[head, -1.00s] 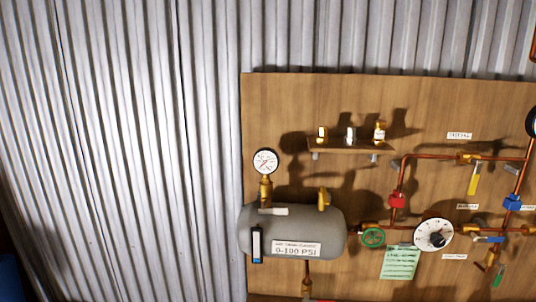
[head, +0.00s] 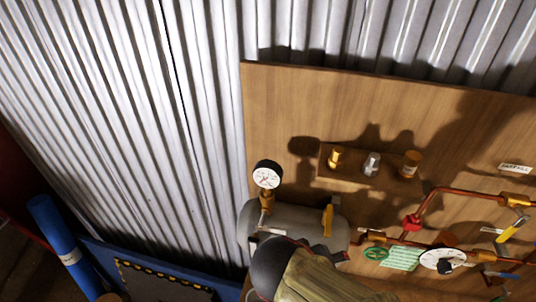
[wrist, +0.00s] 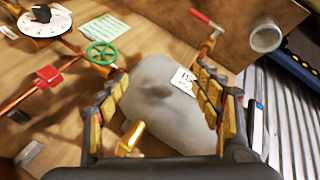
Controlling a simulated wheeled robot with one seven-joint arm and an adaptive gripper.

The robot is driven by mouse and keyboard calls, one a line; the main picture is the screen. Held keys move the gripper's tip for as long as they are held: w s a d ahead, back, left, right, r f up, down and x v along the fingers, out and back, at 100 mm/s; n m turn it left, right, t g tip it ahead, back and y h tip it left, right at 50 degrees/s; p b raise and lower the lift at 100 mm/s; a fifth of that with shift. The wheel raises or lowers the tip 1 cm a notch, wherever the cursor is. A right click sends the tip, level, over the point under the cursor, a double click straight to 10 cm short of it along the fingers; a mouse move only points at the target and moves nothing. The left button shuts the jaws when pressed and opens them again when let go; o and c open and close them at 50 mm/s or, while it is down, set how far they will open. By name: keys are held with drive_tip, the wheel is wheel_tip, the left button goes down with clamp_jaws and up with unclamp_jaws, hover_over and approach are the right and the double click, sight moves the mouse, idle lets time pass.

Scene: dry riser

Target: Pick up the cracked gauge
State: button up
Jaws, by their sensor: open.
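A round gauge (head: 267,175) with a white face, dark rim and red marks stands upright on a brass stem at the left end of the grey tank (head: 290,218) in the head view. I cannot make out a crack at this size. In the wrist view my gripper (wrist: 162,78) is open, its yellow-padded fingers spread in front of the grey tank with nothing between them but the tank behind. The gauge does not show in the wrist view. In the head view my arm covers the tank's lower part, below the gauge, and the fingers are hidden.
A brass valve (head: 328,218) stands on the tank, right of the gauge. A small shelf (head: 390,182) with several fittings is on the wooden board above. Copper pipes, a green handwheel (head: 376,254) and a white dial (head: 442,261) lie right. Corrugated wall is left.

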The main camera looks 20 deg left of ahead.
drive_tip(key=s+a+r+n+t+p, duration=0.1)
drive_tip(key=a+r+t+p, duration=0.2)
drive_tip(key=a+r+p, duration=0.55)
drive_tip(key=m+t+y+b, duration=0.2)
drive_tip(key=m+t, duration=0.2)
drive_tip(key=m, duration=0.4)
approach(266, 188)
drive_tip(key=w, duration=0.3)
drive_tip(key=shift+w+d+f+t, duration=0.3)
drive_tip(key=shift+f, duration=0.1)
drive_tip(key=p+x, duration=0.1)
drive_tip(key=x, duration=0.2)
drive_tip(key=f+p+x, duration=0.1)
drive_tip(key=p+x, duration=0.1)
drive_tip(key=x, duration=0.2)
drive_tip(key=shift+s+a, duration=0.1)
drive_tip(key=shift+a, duration=0.05)
drive_tip(key=c, duration=0.3)
drive_tip(key=c, duration=0.9)
drive_tip(key=shift+a+r, duration=0.1)
clamp_jaws()
drive_tip(key=shift+r, duration=0.1)
